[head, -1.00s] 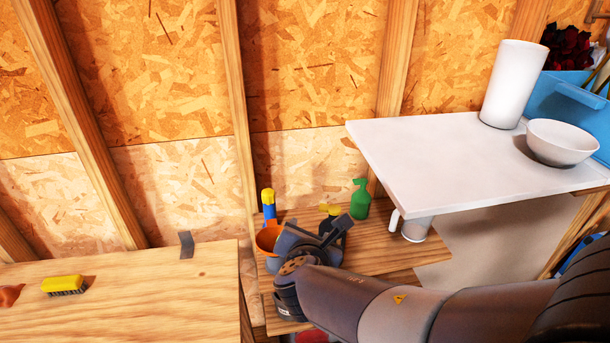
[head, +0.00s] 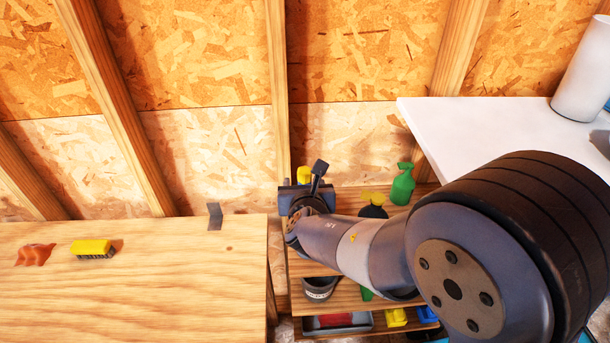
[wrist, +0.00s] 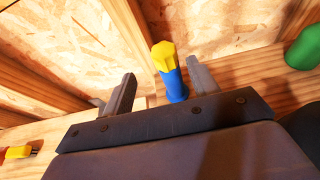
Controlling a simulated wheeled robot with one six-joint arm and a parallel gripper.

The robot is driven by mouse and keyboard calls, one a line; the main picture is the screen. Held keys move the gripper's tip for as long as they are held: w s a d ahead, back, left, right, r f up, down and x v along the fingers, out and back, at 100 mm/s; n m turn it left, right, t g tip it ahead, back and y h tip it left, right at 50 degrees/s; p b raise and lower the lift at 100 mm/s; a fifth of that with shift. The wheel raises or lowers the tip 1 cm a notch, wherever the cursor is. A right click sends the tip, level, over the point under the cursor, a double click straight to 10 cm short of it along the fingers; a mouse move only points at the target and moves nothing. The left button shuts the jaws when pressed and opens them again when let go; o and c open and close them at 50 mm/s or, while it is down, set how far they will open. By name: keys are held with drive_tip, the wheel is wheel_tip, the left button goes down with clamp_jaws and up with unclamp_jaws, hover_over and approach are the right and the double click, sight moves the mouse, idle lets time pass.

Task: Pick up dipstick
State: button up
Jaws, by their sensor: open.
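I cannot make out a dipstick for certain in either view. My gripper (wrist: 160,73) is open in the wrist view, its two dark fingers apart with nothing held. A blue upright thing with a yellow faceted top (wrist: 170,72) shows between the fingers, seemingly just beyond them. In the head view its yellow top (head: 304,175) shows behind my gripper (head: 296,192), which hides most of it. My gripper is over the left end of a wooden shelf unit, beside the bench.
A green spray bottle (head: 402,184) and a black-and-yellow item (head: 373,204) stand on the shelf's top. A dark can (head: 319,290) is below. The wooden bench (head: 130,290) at left holds a yellow brush (head: 93,248) and a grey bracket (head: 214,216). A white tabletop (head: 470,130) overhangs at right.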

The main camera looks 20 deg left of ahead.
sight(305, 176)
drive_tip(key=shift+d+p+x, duration=0.15)
drive_tip(key=shift+p+x, duration=0.15)
drive_tip(key=shift+x, duration=0.95)
drive_tip(key=shift+d+p+x, duration=0.15)
drive_tip(key=shift+p+x, duration=0.15)
drive_tip(key=shift+x, duration=0.9)
drive_tip(key=shift+w+f, duration=0.1)
drive_tip(key=shift+c, duration=0.4)
drive_tip(key=c, duration=1)
